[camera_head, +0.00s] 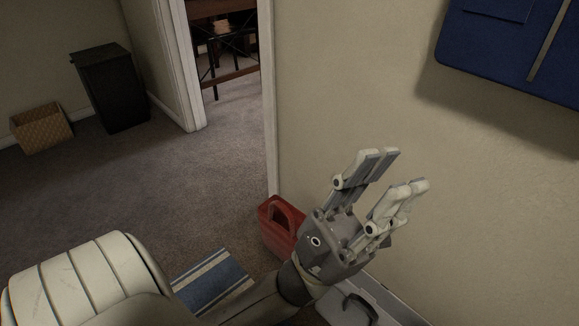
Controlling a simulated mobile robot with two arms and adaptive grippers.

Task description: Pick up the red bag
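The red bag (279,228) stands on the carpet by the door frame, against the wall. It has a handle opening at its top, and its right side is hidden behind my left gripper. My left gripper (391,168) is raised in front of the wall, up and to the right of the bag. Its fingers point up and stand apart, with nothing between them. My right gripper is not in view.
A doorway (232,80) opens behind the bag. A black bin (112,88) and a wicker basket (41,128) stand at the far left. A striped blue mat (211,281) lies on the floor. A blue board (510,45) hangs on the wall.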

